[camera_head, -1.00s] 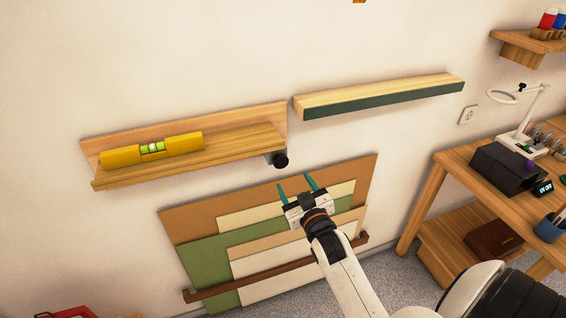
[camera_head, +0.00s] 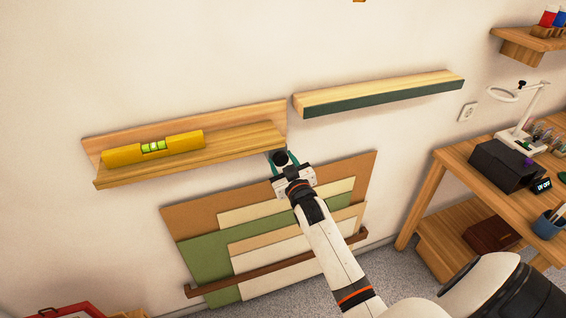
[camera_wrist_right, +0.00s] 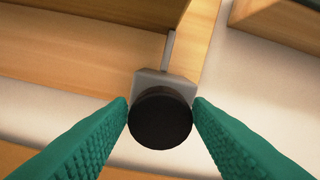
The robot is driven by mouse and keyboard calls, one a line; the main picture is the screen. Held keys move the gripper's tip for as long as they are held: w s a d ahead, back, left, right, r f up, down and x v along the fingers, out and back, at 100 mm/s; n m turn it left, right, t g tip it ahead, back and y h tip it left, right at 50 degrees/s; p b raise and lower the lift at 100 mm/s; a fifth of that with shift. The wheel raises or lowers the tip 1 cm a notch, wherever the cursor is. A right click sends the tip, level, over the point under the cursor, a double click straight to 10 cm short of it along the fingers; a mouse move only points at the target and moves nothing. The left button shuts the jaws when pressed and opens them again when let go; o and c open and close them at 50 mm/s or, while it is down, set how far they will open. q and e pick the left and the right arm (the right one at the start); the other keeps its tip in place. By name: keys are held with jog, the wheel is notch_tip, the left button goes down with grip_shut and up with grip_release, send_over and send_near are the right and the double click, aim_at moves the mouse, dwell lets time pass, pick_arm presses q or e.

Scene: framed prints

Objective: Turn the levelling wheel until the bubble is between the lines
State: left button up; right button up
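A yellow spirit level (camera_head: 122,156) with a bright green vial (camera_head: 153,147) lies on the left wooden wall ledge (camera_head: 235,145). The bubble is too small to place against the lines. The black levelling wheel (camera_head: 280,158) sits on a grey bracket under the ledge's right end; the wheel also shows in the right wrist view (camera_wrist_right: 160,118). My right gripper (camera_head: 284,163) reaches up to it with its green fingers spread, one on each side of the wheel. The fingertips look very close to its rim; contact cannot be told. My left gripper is out of view.
A second ledge with a dark green front (camera_head: 385,98) is on the wall to the right. Several flat boards (camera_head: 200,258) lean below behind a brown rail (camera_head: 205,288). A wooden workbench (camera_head: 450,170) with a lamp (camera_head: 520,140) and a dark box (camera_head: 500,165) stands at right.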

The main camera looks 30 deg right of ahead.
jog(key=c, duration=0.5)
jog(key=shift+r+m+p, duration=0.15)
jog(key=shift+m+p, duration=0.3)
jog(key=shift+m, duration=0.25)
jog(key=shift+c, duration=0.2)
jog(key=shift+m, duration=0.5)
jog(key=o, duration=1)
jog(key=shift+c, duration=0.2)
jog(key=b+v, duration=0.2)
jog(key=v, duration=1)
